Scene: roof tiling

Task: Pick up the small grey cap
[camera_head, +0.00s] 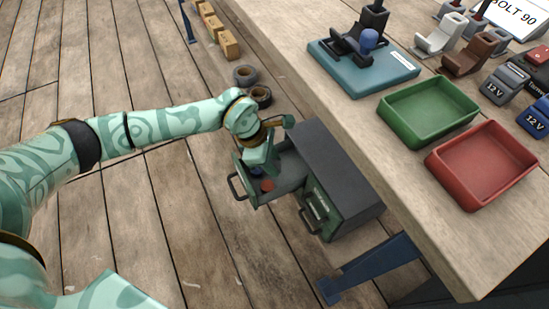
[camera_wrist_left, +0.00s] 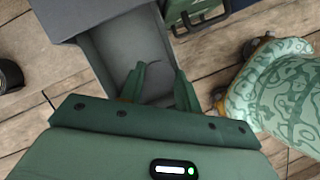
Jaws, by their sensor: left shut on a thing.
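The cap blends with the grey drawer floor, and only a thin dark curved edge stands out. In the head view the gripper hides the cap. A reddish-brown cap (camera_head: 267,185) and a partly hidden dark blue piece (camera_head: 257,171) show beside the fingers in the drawer. My right gripper is not in view.
The workbench (camera_head: 400,170) edge is close on the right, with a green tray (camera_head: 390,122) and a red tray (camera_head: 445,172). Dark rolls (camera_head: 246,75) lie on the floor behind.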

